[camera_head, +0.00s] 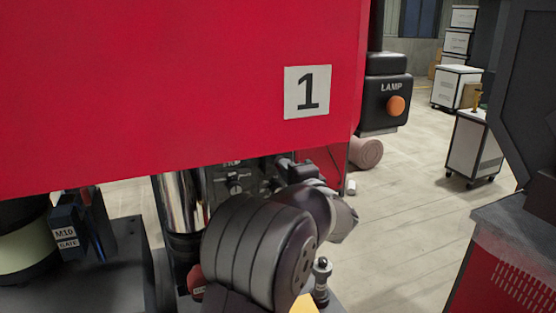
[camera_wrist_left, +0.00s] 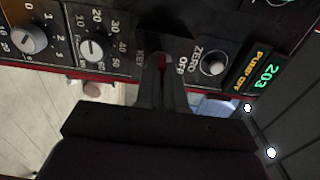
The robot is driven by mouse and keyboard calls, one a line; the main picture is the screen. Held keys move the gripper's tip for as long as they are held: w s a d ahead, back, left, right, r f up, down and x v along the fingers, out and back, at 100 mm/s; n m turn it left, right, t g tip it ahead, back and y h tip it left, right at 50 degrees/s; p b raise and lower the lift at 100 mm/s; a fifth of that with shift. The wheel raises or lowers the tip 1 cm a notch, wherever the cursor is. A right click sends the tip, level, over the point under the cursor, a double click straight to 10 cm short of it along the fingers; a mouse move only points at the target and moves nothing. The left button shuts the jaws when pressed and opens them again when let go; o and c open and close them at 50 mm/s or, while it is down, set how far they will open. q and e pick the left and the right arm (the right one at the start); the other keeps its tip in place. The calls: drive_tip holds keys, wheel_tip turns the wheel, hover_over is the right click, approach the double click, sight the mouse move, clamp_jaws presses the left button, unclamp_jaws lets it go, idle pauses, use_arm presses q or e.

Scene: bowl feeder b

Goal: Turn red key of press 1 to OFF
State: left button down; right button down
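Press 1 is the large red machine (camera_head: 170,90) with a white label (camera_head: 307,92) reading 1. Its control panel (camera_wrist_left: 120,45) fills the top of the left wrist view, with the lettering KEY and OFF beside my left gripper (camera_wrist_left: 162,66). The fingertips are close together at the panel. A small red part, the red key (camera_wrist_left: 162,61), shows between them, mostly hidden, so its exact angle cannot be told. In the head view my left arm covers most of the panel and the fingertips. My right gripper is not in view.
Two white knobs (camera_wrist_left: 91,50) and a ZERO knob (camera_wrist_left: 213,63) flank the gripper. A green display (camera_wrist_left: 266,75) shows 203. A black LAMP box (camera_head: 388,95) with an orange light hangs at the press's right. Carts (camera_head: 474,148) stand on open floor behind.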

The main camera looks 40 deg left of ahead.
use_arm(q)
drive_tip(key=n+b, duration=0.1)
drive_tip(key=n, duration=0.4)
drive_tip(key=shift+f, duration=0.1)
drive_tip(key=shift+n+b, duration=1)
drive_tip(key=shift+n, duration=1.5)
